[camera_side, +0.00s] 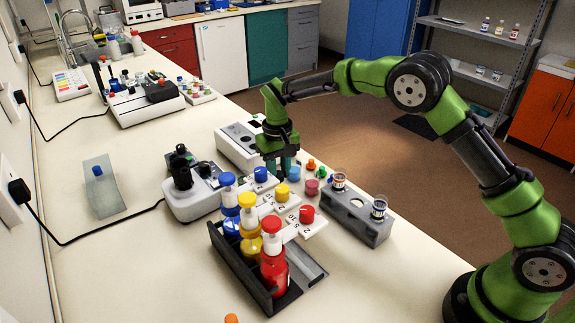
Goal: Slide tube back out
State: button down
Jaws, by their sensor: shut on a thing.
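My gripper (282,172) points down, low over the bench just right of a white box-shaped device (240,147). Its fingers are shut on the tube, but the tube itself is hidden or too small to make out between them. I cannot tell whether the tube still touches a holder. A grey rack (363,230) to the right holds two clear, labelled vials, one (339,180) at the back and one (379,208) at the front.
Small coloured caps (311,165) lie close right of my gripper. A dark tray (262,292) with blue, yellow and red bottles stands in front, and a black-and-white instrument (187,186) at left. Clear bench lies at front right.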

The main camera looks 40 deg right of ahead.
jog(key=shift+w+r, duration=0.1)
jog(key=shift+w, duration=0.2)
jog(key=c, duration=0.8)
grip_release()
jog(key=shift+s, duration=0.1)
jog(key=shift+c, duration=0.2)
notch_tip(320, 180, up, 17)
